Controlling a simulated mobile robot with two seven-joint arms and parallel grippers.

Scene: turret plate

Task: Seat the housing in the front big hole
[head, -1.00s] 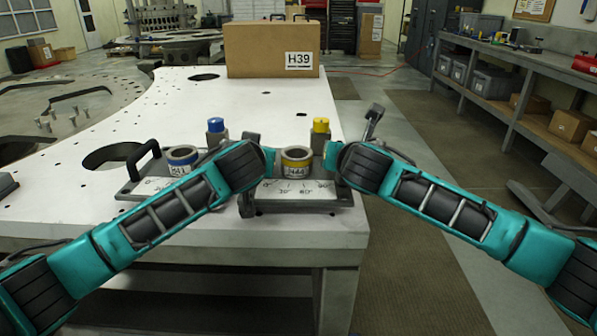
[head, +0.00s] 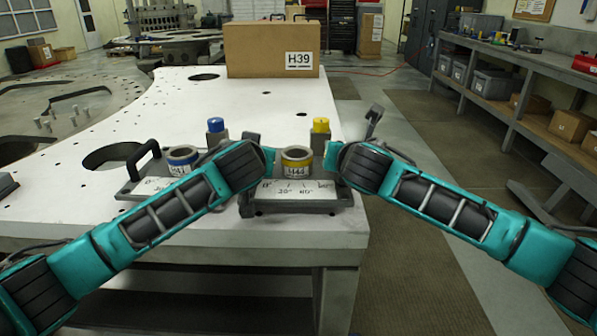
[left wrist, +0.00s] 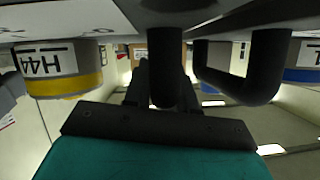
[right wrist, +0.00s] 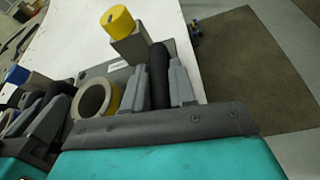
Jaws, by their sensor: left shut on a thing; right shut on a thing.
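A round housing labelled H44 with a yellow band (head: 297,160) stands upright on a grey base with a white marked face (head: 295,190), at the plate's front right corner. It also shows in the left wrist view (left wrist: 62,68) and from above in the right wrist view (right wrist: 97,100). My left gripper (left wrist: 160,80) is shut on the dark handle at the left of this base. My right gripper (right wrist: 160,85) is shut on the handle at its right. In the head view my arms hide both fingertips. A big hole (head: 115,155) lies open at the left of the white plate (head: 185,100).
A blue-banded housing (head: 182,157) labelled H41 stands on a similar handled base just left. A blue-topped post (head: 215,130) and a yellow-topped post (head: 320,135) stand behind. A cardboard box (head: 255,50) marked H39 sits at the back. The plate's middle is clear.

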